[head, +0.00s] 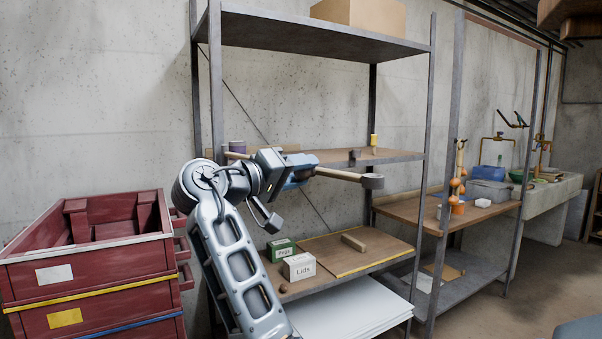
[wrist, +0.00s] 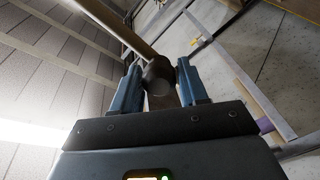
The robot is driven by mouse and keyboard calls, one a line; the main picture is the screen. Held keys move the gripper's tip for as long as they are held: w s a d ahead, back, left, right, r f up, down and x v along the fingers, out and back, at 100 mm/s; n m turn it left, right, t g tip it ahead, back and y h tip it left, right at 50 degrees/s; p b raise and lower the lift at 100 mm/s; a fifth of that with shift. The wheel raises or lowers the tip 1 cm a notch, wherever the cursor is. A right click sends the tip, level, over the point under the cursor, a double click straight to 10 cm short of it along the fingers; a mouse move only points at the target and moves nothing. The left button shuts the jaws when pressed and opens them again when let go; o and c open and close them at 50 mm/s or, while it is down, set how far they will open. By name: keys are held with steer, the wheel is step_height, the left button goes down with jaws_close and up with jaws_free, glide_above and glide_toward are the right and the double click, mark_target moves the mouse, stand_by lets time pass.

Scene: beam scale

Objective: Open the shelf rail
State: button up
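In the wrist view, the two blue fingers of my gripper (wrist: 159,80) stand on either side of a dark round knob (wrist: 157,72). The pale rail (wrist: 112,22) runs from the knob to the upper left. The fingers are close to the knob, but I cannot tell whether they press on it.
The middle shelf (head: 395,155) carries a yellow item (head: 373,140) and a purple cup (head: 237,147). Below stand a green box (head: 281,248) and a white Lids box (head: 299,267). Red crates (head: 90,270) stand at the left. A workbench (head: 415,212) stands at the right.

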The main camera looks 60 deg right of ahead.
steer(key=o, duration=0.3)
steer(key=shift+r, duration=0.1)
steer(key=shift+o, duration=0.2)
steer(key=b+v, duration=0.1)
steer(key=v, duration=0.6)
steer(key=shift+w+a, duration=0.15)
steer(key=shift+a, duration=0.2)
